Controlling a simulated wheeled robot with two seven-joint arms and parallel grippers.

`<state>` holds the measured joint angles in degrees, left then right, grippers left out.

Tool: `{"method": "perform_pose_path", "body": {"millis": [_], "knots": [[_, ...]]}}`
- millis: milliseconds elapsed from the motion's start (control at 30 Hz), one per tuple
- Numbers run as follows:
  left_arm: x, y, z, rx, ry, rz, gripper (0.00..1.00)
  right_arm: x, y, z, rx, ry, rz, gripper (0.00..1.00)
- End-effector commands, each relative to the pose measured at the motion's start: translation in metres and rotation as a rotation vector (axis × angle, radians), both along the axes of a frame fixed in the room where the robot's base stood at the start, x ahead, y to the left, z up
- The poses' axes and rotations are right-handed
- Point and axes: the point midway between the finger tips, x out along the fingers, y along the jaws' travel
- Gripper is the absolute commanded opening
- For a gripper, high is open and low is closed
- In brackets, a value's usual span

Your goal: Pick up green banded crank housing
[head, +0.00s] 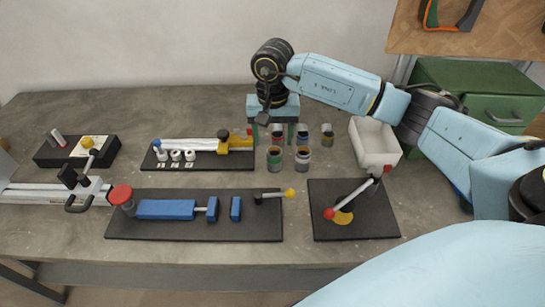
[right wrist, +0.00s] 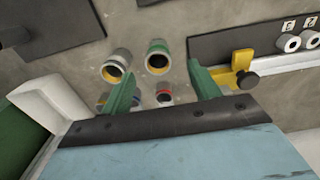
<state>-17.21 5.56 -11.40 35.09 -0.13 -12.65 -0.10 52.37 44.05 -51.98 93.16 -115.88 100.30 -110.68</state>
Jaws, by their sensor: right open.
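The green banded crank housing (head: 275,157) is a short upright cylinder in the front row of a small group on the table. It also shows in the right wrist view (right wrist: 158,57), with a green band and a dark hollow inside. My right gripper (head: 273,137) is open and points down over the group, behind the green banded housing in the head view. In the right wrist view the green fingers (right wrist: 162,75) are apart, with the housing ahead of and between their tips, not held. My left gripper is out of view.
A grey housing (head: 303,159) stands just right of the green one, and several more (head: 327,135) stand behind. A white bin (head: 375,145) is to the right. A dark fixture board with a yellow block (head: 237,145) lies close on the left.

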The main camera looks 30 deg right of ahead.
Motion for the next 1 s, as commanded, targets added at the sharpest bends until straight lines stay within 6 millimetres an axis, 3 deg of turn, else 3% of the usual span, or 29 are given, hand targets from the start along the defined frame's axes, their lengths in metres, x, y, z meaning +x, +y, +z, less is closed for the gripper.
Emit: {"method": "perform_pose_path", "body": {"millis": [167,367,600,933,1000], "knots": [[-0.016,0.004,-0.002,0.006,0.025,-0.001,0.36,0.000,0.000,-0.027,0.001,0.002,-0.001,0.61],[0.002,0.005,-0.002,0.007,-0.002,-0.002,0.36,0.000,-0.001,-0.040,0.002,0.001,-0.001,0.61],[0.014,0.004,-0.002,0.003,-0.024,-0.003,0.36,-0.001,-0.005,-0.075,0.002,0.003,-0.001,0.61],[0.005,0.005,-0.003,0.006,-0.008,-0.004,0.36,0.000,-0.006,-0.084,0.001,-0.002,-0.001,0.61],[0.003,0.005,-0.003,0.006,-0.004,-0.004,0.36,0.000,-0.006,-0.084,0.000,-0.001,-0.001,0.55]]}}
